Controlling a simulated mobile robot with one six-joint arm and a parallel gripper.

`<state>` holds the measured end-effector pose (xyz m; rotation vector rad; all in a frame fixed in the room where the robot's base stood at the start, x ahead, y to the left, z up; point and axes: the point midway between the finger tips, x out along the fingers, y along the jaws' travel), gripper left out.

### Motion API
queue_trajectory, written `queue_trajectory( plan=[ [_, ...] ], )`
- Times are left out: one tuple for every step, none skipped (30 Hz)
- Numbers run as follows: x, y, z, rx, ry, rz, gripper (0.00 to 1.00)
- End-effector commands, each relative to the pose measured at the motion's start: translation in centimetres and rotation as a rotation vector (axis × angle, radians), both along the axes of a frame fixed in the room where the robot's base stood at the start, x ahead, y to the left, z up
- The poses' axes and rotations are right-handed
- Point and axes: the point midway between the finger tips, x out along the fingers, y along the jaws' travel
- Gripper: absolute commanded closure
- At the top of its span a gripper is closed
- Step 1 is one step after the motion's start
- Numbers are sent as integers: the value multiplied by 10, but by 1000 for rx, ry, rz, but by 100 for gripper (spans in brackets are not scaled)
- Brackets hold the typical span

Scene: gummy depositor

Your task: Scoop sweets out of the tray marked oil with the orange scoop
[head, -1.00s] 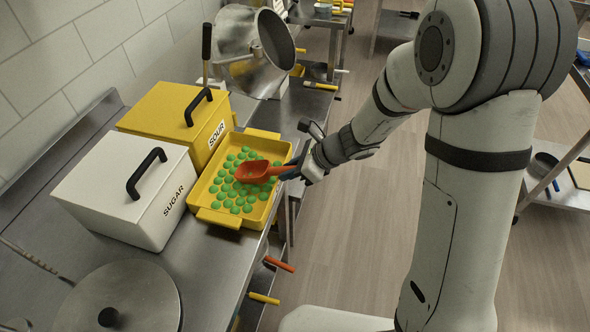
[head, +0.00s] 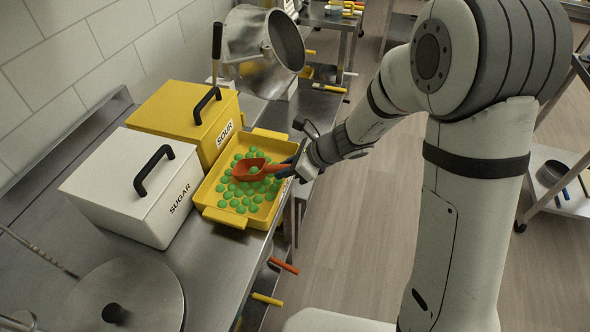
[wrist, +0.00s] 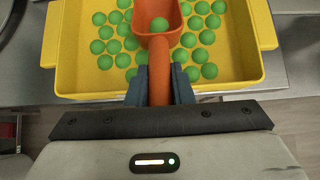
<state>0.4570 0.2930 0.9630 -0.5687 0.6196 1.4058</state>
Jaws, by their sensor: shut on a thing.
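The orange scoop (head: 247,169) is in my gripper (head: 296,166), which is shut on its handle. In the wrist view the scoop (wrist: 156,20) points away from my gripper (wrist: 160,84), and one green sweet (wrist: 159,25) lies in its bowl. The bowl is among the green sweets (head: 236,194) inside the yellow tray (head: 215,216). The tray (wrist: 72,60) also shows in the wrist view, with loose sweets on both sides of the scoop. No oil marking is visible on this tray. Whether the bowl touches the tray floor I cannot tell.
A white box marked SUGAR (head: 105,185) and a yellow box marked SOUR (head: 170,105) stand left of the tray. A tilted metal pan (head: 262,45) stands behind. A round metal lid (head: 150,290) is in front. Open floor (head: 340,225) lies to the right.

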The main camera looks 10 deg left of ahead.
Motion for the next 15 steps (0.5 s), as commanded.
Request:
queue_trajectory(
  plan=[
    [0,2,0,0,0,0,100],
    [0,3,0,0,0,0,100],
    [0,5,0,0,1,1,100],
    [0,6,0,0,1,0,100],
    [1,7,0,0,1,0,100],
    [0,9,0,0,1,0,100],
    [0,10,-1,0,1,0,100],
    [1,11,-1,0,1,0,100],
    [1,13,-1,0,1,1,100],
    [1,14,-1,0,1,1,100],
    [1,15,-1,0,1,1,100],
    [1,17,-1,0,1,-1,100],
    [1,18,0,0,1,-1,100],
    [2,19,0,0,1,-1,100],
    [2,21,0,0,1,-1,100]
  ],
)
